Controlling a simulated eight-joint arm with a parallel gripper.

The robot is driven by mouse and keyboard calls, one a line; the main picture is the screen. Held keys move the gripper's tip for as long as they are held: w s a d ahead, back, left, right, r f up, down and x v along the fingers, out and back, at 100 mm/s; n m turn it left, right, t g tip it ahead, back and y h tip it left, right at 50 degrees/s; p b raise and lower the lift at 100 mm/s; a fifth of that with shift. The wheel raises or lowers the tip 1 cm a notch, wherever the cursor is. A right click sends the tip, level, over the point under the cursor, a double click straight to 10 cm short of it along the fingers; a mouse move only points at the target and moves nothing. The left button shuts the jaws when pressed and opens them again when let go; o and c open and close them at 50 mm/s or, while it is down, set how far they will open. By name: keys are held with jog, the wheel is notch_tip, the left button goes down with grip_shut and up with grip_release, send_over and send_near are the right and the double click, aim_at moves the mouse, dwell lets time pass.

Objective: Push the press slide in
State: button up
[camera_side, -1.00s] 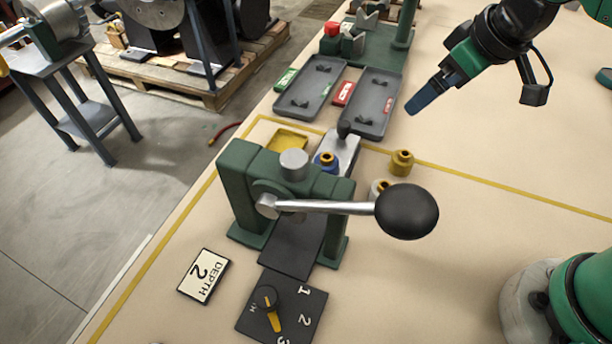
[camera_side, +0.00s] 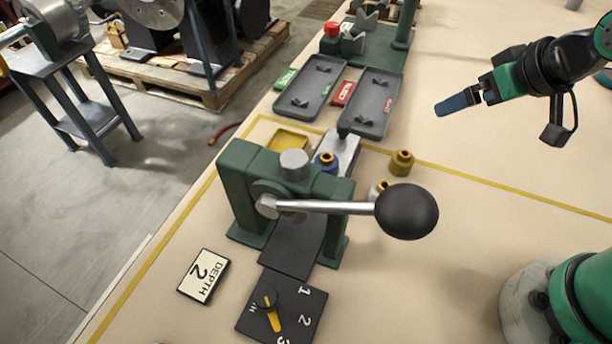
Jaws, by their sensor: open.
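The press slide (camera_side: 342,150) is a light grey plate with a dark knob (camera_side: 344,131) at its far end. It sticks out behind the green press (camera_side: 240,182), and its near part is hidden by the press. A blue part with a brass-coloured top (camera_side: 326,161) shows on or beside the slide, partly hidden by the press. The press lever ends in a black ball (camera_side: 406,211) reaching right. My gripper (camera_side: 450,105) is in the air to the right of the slide, apart from it and empty, with its blue fingers pointing left.
A brass part (camera_side: 401,162) stands on the table right of the slide, and another small part (camera_side: 379,188) is half hidden behind the lever. Two grey trays (camera_side: 368,122) lie behind. A dial (camera_side: 282,307) and a DEPTH 2 card (camera_side: 204,276) lie in front.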

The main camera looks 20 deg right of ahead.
jog(key=shift+w+r, duration=0.1)
jog(key=c, duration=0.5)
jog(key=w+a+n+g, duration=0.1)
jog(key=w, duration=0.1)
jog(key=w+a+n+g, duration=0.1)
jog(key=w+a, duration=0.1)
jog(key=w+a+r+n+g, duration=0.1)
jog(key=w, duration=0.1)
jog(key=shift+w+a+y, duration=0.25)
jog(key=shift+w+y, duration=0.05)
jog(key=shift+c, duration=0.3)
jog(key=n+g, duration=0.4)
send_over(344, 123)
jog(key=f, duration=0.5)
jog(key=shift+s+d+f, duration=0.15)
jog(key=shift+s+d, duration=0.05)
jog(key=shift+d, duration=0.1)
jog(key=shift+w+a+f, duration=0.2)
jog(key=shift+a+f, duration=0.1)
jog(key=shift+f, duration=2.95)
grip_shut()
